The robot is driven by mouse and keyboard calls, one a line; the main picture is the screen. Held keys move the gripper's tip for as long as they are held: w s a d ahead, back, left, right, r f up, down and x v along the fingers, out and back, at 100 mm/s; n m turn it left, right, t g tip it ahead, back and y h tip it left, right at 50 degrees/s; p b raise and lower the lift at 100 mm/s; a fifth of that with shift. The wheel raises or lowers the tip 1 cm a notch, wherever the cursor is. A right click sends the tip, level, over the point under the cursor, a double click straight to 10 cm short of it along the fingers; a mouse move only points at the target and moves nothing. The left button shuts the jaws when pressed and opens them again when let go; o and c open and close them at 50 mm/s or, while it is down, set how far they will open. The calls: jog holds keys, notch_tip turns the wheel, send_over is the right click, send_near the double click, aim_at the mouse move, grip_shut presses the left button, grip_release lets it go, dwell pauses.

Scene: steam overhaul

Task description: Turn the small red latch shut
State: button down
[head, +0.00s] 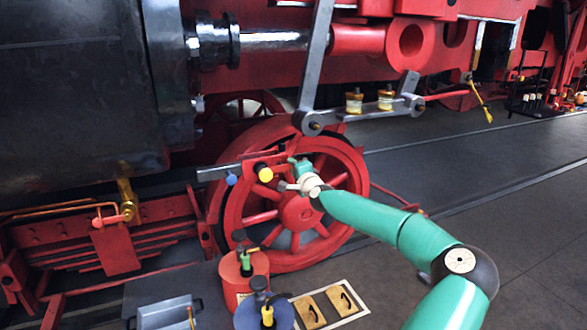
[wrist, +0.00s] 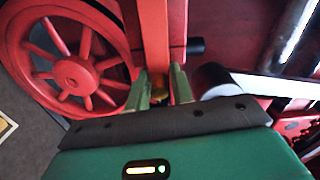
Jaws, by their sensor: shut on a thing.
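My gripper (head: 296,168) is in front of the upper part of the red spoked wheel in the head view, just right of a yellow knob (head: 265,173). In the wrist view my two green fingers (wrist: 161,86) point away from the camera and are shut at the lower end of a red bar (wrist: 154,35). A small yellow-brown piece (wrist: 158,80) shows between them. The fingers hide part of what they hold. I cannot tell for sure whether the held red piece is the small latch, or how far it is turned.
The red wheel (head: 345,163) stands behind my gripper and fills the left of the wrist view (wrist: 75,85). A grey bar (head: 218,172) with a blue knob (head: 231,180) lies to the left. Oil cans, a white-edged mat (head: 354,311) and a grey tray (head: 168,315) are on the floor below.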

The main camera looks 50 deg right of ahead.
jog(key=shift+a+f, duration=0.1)
jog(key=shift+f, duration=0.25)
jog(key=c, duration=1.5)
grip_release()
jog(key=shift+o, duration=0.7)
jog(key=shift+r, duration=0.15)
jog(key=v, duration=1.3)
jog(key=shift+s+a, duration=0.15)
jog(key=shift+s, duration=0.15)
